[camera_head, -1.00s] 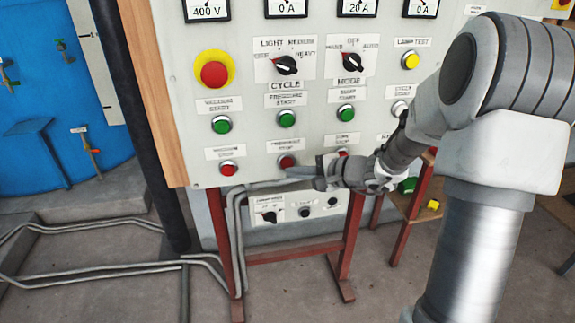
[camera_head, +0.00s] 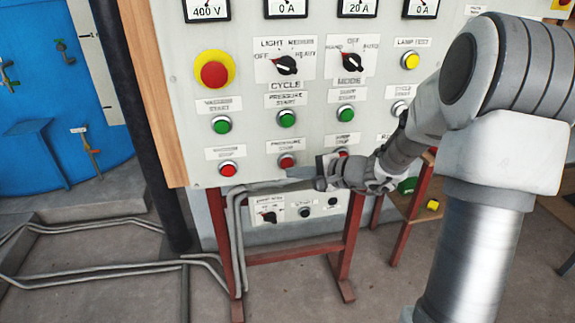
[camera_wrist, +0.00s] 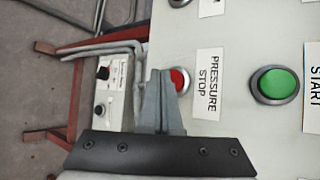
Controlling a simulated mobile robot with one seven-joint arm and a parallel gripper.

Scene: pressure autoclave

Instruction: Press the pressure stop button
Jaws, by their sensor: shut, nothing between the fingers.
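The pressure stop button (camera_head: 286,161) is a red round button in a metal collar on the grey control panel (camera_head: 258,180). It sits under its white label and below the green pressure start button (camera_head: 287,118). My gripper (camera_head: 292,179) is shut and empty, just below the red button in the head view. In the wrist view, the closed fingers (camera_wrist: 159,72) overlap the edge of the red button (camera_wrist: 181,80), beside the PRESSURE STOP label (camera_wrist: 208,84). Whether the fingertips touch the button or panel cannot be told.
Another red button (camera_head: 228,169) is to the left, and one (camera_head: 343,154) to the right. A red and yellow emergency stop (camera_head: 213,74) is at the upper left. A lower box with a knob (camera_head: 269,216) and grey pipes (camera_head: 236,240) lie under the panel.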

